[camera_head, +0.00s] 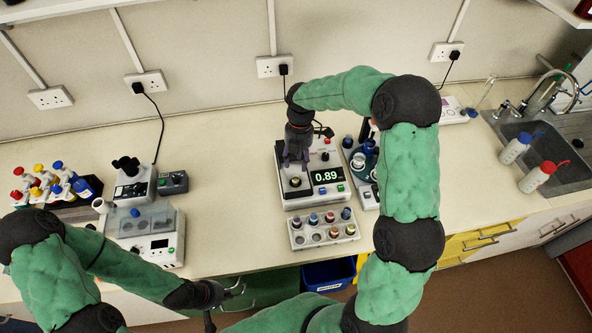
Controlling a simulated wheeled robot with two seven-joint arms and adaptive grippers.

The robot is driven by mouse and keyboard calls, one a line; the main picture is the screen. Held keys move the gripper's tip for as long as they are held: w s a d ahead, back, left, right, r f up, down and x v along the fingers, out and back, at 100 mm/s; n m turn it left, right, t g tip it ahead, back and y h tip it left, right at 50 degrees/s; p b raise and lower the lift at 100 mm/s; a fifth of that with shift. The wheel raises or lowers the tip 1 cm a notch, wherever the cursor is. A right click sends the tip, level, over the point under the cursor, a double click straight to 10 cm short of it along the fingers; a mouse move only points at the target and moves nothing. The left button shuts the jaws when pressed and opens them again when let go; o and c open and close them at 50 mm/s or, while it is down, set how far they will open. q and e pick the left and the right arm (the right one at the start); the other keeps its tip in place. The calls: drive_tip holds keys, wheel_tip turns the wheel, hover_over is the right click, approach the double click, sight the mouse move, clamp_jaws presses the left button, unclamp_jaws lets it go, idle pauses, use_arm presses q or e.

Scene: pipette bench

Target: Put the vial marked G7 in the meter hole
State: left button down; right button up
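The meter (329,191) is a pale box with a dark display reading 0.89, at the back middle of the bench. Its hole area, with a dark round top showing, lies at the left of its top face. My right gripper (295,166) points down just above that area; its fingers are too small and dark to tell whether they are open or hold a vial. A pale rack (325,243) in front of the meter holds several vials with coloured caps. The G7 mark cannot be read on any vial. My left gripper (226,305) is open and empty, low at the bench's front edge.
A device with a clear cover (147,220), a black-topped instrument (132,184) and a bottle rack (60,203) stand at left. A round blue-topped stand (362,160) is right of the meter. Two wash bottles (538,177) stand by the sink (566,155).

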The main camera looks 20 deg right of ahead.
drive_tip(key=shift+w+d+r, duration=0.1)
drive_tip(key=shift+r, duration=0.85)
drive_tip(key=shift+w+d+r, duration=0.1)
drive_tip(key=shift+r, duration=0.85)
